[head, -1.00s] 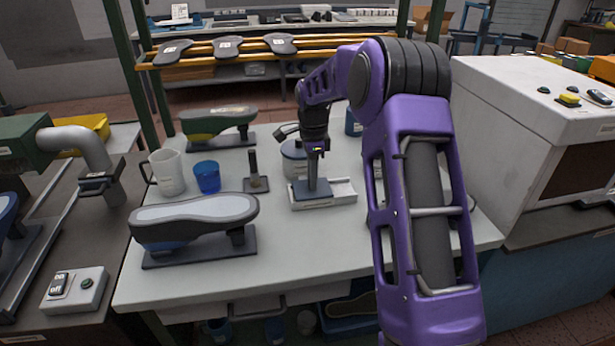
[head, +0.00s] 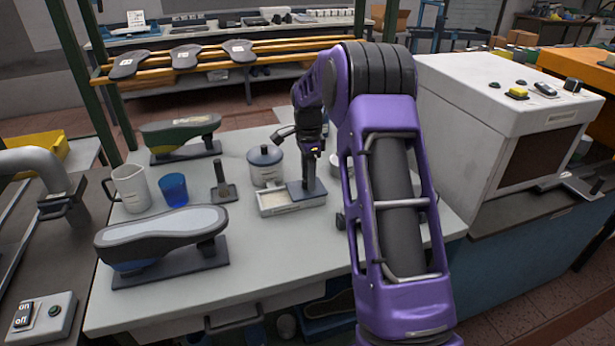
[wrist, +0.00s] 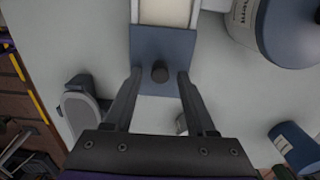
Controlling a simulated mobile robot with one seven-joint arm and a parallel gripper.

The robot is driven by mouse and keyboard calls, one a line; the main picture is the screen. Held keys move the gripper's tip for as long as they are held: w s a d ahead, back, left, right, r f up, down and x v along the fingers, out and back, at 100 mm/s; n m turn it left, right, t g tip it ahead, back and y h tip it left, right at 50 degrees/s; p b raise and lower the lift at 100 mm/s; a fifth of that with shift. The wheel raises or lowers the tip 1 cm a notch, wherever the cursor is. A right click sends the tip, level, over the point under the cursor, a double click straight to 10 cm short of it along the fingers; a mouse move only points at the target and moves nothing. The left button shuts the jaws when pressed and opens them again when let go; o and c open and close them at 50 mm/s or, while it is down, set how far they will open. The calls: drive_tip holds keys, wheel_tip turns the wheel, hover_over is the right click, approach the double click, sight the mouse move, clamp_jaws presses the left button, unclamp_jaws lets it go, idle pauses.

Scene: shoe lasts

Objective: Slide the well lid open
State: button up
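The well lid (head: 306,191) is a flat blue-grey plate over the right end of a small pale tray (head: 291,211). The tray's left part is uncovered and shows a whitish well (head: 275,200). In the wrist view the lid (wrist: 146,48) has a dark round knob (wrist: 160,72), with the open well (wrist: 165,12) beyond it. My gripper (wrist: 160,74) is open, one finger on each side of the knob with a gap on both sides. In the head view my gripper (head: 310,179) is low over the lid, and its fingertips are hard to make out.
A lidded pot (head: 265,167) stands just behind the tray. A dark upright tool on a base (head: 222,186), a blue cup (head: 173,189), a white jug (head: 130,188) and a shoe last (head: 160,240) are to the left. The table front is clear.

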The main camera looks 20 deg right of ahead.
wheel_tip(320, 180, up, 18)
drive_tip(key=p, duration=0.2)
drive_tip(key=shift+f, duration=0.25)
drive_tip(key=shift+a, duration=0.1)
idle(0.3)
